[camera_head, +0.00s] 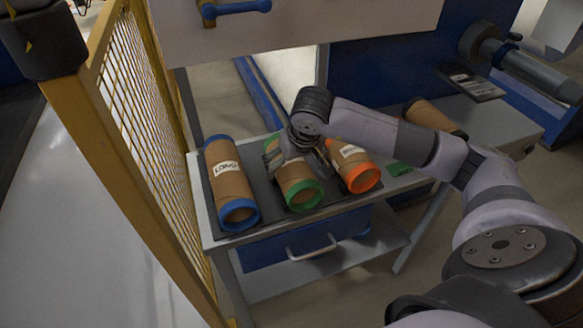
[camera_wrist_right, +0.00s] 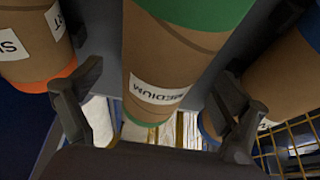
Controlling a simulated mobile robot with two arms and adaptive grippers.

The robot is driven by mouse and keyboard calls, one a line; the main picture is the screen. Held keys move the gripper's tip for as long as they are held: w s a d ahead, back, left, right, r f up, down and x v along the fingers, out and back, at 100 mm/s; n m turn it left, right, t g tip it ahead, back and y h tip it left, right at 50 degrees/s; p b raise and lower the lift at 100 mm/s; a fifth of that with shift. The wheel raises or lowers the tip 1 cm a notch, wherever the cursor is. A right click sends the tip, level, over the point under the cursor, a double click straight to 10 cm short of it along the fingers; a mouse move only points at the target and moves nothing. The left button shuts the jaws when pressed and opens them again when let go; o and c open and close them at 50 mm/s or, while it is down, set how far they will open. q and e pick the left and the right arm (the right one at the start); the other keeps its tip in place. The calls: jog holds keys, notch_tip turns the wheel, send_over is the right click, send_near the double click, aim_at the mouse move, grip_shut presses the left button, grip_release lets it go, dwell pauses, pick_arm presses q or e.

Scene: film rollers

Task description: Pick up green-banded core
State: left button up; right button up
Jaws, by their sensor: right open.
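The green-banded core (camera_head: 300,188) is a brown cardboard tube with green end bands, lying on a dark mat on the table between two other cores. My right gripper (camera_head: 300,160) is over its middle, hiding part of it. In the right wrist view, the open fingers of the right gripper (camera_wrist_right: 160,95) stand one on each side of the green-banded core (camera_wrist_right: 175,60), with no clear contact. Its white label reads MEDIUM. My left gripper is not in view.
A blue-banded core labelled LONG (camera_head: 230,182) lies on the left. An orange-banded core (camera_head: 358,172) lies close on the right. Another brown roll (camera_head: 432,115) is behind my right arm. A yellow mesh fence (camera_head: 140,100) borders the table's left side.

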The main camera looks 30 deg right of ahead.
jog(key=x, duration=0.3)
jog(key=shift+w+f, duration=0.15)
jog(key=shift+w, duration=0.05)
jog(key=c, duration=1.5)
